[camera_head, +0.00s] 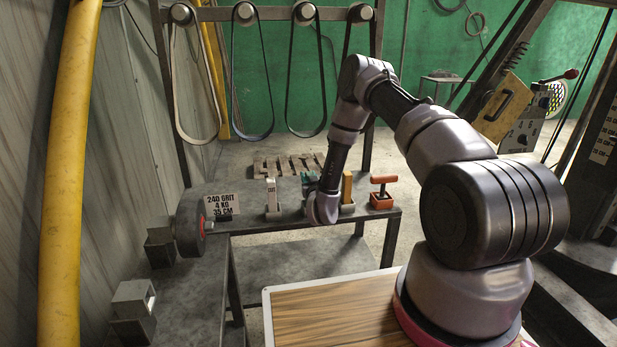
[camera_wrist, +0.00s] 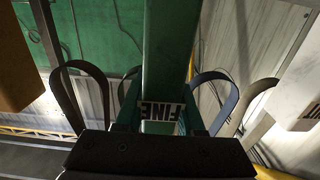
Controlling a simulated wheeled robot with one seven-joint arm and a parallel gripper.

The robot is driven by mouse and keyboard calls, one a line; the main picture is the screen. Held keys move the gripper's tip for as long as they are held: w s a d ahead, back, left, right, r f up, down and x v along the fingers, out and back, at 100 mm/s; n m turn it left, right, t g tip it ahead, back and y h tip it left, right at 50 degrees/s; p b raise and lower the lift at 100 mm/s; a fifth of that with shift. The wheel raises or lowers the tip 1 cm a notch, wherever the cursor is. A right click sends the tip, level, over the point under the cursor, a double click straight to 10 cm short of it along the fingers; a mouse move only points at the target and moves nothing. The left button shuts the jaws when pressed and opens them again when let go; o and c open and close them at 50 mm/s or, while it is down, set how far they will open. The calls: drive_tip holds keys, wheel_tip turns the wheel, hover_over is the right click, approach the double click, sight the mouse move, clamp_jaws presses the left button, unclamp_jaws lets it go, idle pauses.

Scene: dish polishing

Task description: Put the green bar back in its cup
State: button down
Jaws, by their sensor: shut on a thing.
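The green bar (camera_wrist: 168,60) stands upright in the wrist view, with an upside-down "FINE" label on it. My gripper (camera_wrist: 160,125) is shut on it near the label. In the head view, a small part of the green bar (camera_head: 308,178) shows beside my gripper (camera_head: 322,206) over the back bench. The green bar is between a white bar (camera_head: 271,190) and a yellow-brown bar (camera_head: 347,187), both upright in grey cups. The green bar's cup and the bar's lower end are hidden by my gripper, so I cannot tell whether the bar is in it.
The white bar (camera_wrist: 295,95) and the brown bar (camera_wrist: 20,55) flank it closely in the wrist view. A polishing wheel (camera_head: 190,222) and a grit sign (camera_head: 221,206) are left. Belts hang behind.

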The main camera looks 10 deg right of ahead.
drive_tip(key=shift+f, duration=0.55)
drive_tip(key=shift+c, duration=2.2)
unclamp_jaws()
drive_tip(key=s, duration=1)
drive_tip(key=shift+s, duration=0.4)
wheel_tip(320, 180, up, 7)
drive_tip(key=shift+w+r, duration=0.1)
